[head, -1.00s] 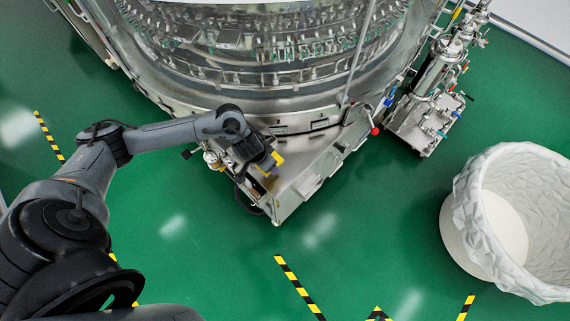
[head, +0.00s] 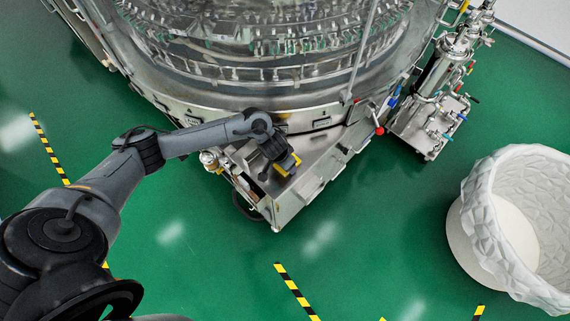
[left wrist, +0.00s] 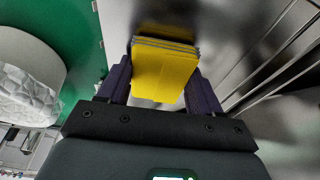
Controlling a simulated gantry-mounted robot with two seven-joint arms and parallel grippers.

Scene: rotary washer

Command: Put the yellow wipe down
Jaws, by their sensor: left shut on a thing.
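The yellow wipe (head: 291,162) is at the tip of my left gripper (head: 282,167), over the flat steel ledge at the washer's front corner. In the left wrist view the wipe (left wrist: 165,76) looks like a folded yellow pad with grey layered edges. It sits between the two dark fingers of the left gripper (left wrist: 160,84), which are shut on its sides. I cannot tell whether the wipe touches the steel below it. My right gripper is not in view.
The steel ledge (head: 312,160) has bare room right of the wipe. The round washer (head: 270,75) rises behind it. A red-knobbed lever (head: 379,130) and a piped steel unit (head: 432,115) stand to the right. A white lined bin (head: 490,195) is on the green floor.

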